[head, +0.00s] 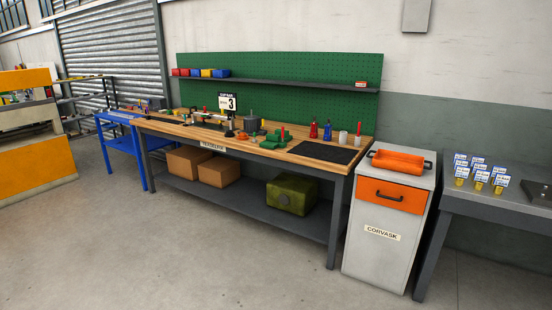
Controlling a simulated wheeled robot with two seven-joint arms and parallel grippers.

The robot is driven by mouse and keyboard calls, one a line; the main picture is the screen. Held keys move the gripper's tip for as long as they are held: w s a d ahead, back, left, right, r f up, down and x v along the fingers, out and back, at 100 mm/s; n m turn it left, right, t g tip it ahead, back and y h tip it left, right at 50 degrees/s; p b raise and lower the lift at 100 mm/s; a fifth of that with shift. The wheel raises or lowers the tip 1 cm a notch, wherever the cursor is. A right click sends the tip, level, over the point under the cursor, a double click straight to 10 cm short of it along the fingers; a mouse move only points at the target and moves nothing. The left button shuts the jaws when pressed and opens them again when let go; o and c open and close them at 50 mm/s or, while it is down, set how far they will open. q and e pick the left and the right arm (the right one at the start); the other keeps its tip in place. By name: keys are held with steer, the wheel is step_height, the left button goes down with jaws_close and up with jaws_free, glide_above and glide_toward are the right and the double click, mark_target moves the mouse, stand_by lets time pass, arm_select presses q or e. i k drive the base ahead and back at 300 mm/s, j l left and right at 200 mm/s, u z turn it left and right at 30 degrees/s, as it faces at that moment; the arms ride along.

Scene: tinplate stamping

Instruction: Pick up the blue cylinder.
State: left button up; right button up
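A small upright blue item (327,132) with a narrow top stands on the wooden workbench (308,165), near its back right. It is the bluest cylinder-like thing on the bench, but it is too small to tell whether it is a plain cylinder. A similar red item (313,130) stands just left of it, and a pale grey cylinder (343,138) stands to its right. Neither of my grippers is in view.
A dark mat (325,152) lies in front of the blue item. Several small tools and parts crowd the bench's middle. The concrete floor in front is clear.

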mark_target(328, 133)
steer(key=i, duration=3.1)
